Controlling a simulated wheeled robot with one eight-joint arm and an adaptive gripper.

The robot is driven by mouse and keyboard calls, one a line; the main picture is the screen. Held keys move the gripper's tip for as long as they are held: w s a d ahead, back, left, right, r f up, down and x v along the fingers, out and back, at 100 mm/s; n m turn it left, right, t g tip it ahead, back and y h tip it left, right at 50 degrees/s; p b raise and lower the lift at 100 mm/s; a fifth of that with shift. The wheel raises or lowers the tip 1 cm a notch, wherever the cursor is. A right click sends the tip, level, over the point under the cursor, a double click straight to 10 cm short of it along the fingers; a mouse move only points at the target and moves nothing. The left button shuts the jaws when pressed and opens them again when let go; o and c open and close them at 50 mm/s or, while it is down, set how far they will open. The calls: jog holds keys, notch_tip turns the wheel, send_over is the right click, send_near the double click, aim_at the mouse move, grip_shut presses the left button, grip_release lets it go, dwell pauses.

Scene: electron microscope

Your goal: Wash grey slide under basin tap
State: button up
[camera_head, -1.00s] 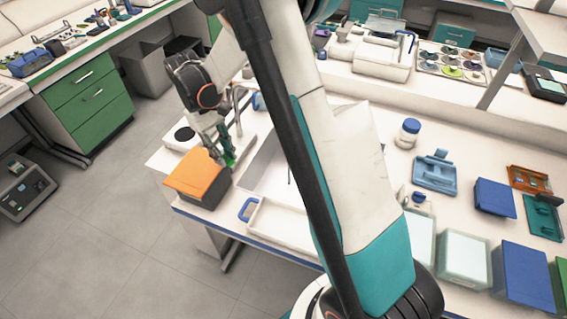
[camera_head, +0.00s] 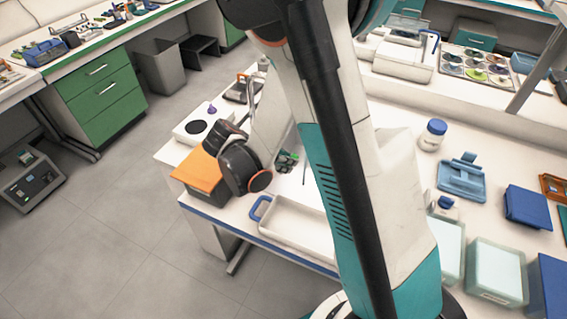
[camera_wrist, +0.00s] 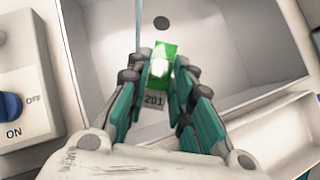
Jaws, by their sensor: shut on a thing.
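My gripper (camera_wrist: 160,85) is shut on a slide (camera_wrist: 156,76) in the wrist view. The slide has a bright green body with a white glare spot and a grey label end (camera_wrist: 154,99) reading "201". It is held above the pale grey basin (camera_wrist: 225,55), near its drain hole (camera_wrist: 161,22). A thin bluish vertical line (camera_wrist: 138,25) stands just left of the slide; I cannot tell whether it is tap or water. In the head view, my gripper (camera_head: 287,161) is small and partly hidden by my arm, over the basin area.
A device with a blue ON/OFF knob (camera_wrist: 10,105) is left in the wrist view. In the head view, an orange-topped box (camera_head: 196,170) stands left of my gripper, and a white tray (camera_head: 268,236) with a blue handle lies in front. My arm hides much of the bench.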

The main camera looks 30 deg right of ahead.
jog(key=w+d+f+b, duration=0.1)
jog(key=w+d+f, duration=0.3)
jog(key=w+d, duration=0.2)
jog(key=shift+d, duration=0.75)
jog(key=shift+s+r, duration=0.1)
dwell(2.5)
jog(key=shift+s+a+r+p, duration=0.2)
jog(key=shift+s+a+r, duration=0.45)
jog(key=shift+s+a, duration=0.5)
jog(key=shift+s+a+r+p, duration=0.15)
jog(key=shift+s+a+r, duration=0.6)
jog(key=shift+a, duration=0.7)
jog(key=shift+s+a+r+p, duration=0.2)
jog(key=shift+s+a+r, duration=0.35)
jog(key=shift+s+a, duration=0.65)
jog(key=shift+a, duration=0.2)
